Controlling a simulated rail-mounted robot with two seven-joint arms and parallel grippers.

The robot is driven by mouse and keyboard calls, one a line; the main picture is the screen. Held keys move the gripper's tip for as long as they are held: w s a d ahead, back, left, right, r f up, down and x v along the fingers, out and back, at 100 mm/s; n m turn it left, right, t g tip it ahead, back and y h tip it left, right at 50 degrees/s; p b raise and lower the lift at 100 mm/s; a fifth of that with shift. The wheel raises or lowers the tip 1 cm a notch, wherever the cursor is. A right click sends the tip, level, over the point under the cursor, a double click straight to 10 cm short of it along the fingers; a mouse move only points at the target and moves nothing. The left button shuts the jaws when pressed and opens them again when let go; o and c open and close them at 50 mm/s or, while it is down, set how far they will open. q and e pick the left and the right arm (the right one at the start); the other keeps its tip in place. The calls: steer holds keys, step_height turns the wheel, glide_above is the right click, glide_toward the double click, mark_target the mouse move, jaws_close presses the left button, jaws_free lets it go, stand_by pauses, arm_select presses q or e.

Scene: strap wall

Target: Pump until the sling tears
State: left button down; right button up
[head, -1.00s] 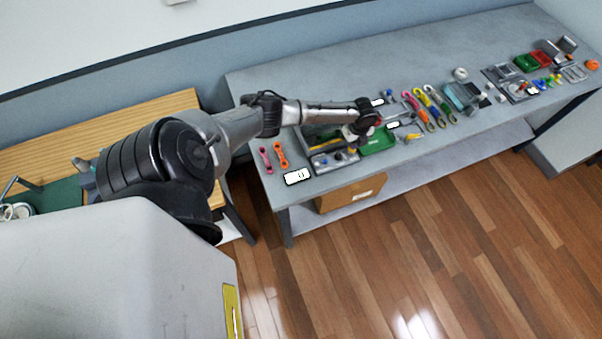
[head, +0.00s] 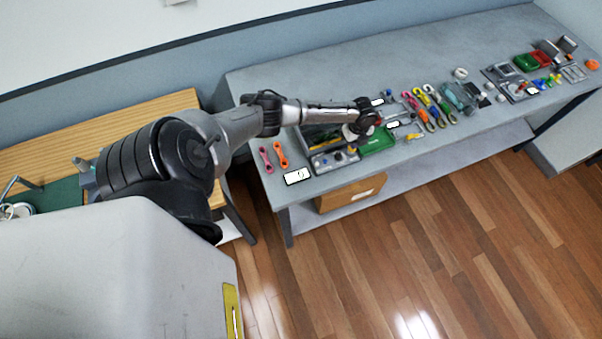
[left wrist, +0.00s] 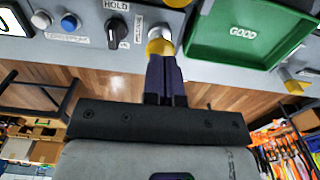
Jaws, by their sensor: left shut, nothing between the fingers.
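My left gripper (head: 366,122) reaches over the test machine (head: 333,160) on the grey bench. In the left wrist view its dark fingers (left wrist: 160,60) are shut and empty, with the tips at a round yellow knob (left wrist: 159,46) on the panel. I cannot tell whether they press it. Beside it are a black dial (left wrist: 116,32) under the word HOLD and a blue button (left wrist: 69,21). A white display (head: 297,176) shows at the bench's front left; its reading is too small. I cannot make out a sling in the machine. My right gripper is not in view.
A green tray (head: 377,141), marked GOOD in the wrist view, sits right of the knob. A pink strap (head: 265,159) and an orange strap (head: 281,154) lie at the left; several coloured straps (head: 430,109) lie farther right. A cardboard box (head: 351,192) is on the shelf below.

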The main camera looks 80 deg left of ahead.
arm_select(q)
steer(key=shift+r+p, duration=2.5)
steer(key=shift+r, duration=0.45)
steer(key=c, duration=1.9)
jaws_free()
steer(key=shift+o, duration=0.9)
steer(key=shift+r, duration=0.15)
step_height(320, 180, up, 6)
steer(key=p, duration=0.5)
steer(key=shift+f+p, duration=0.2)
steer(key=shift+p, duration=0.1)
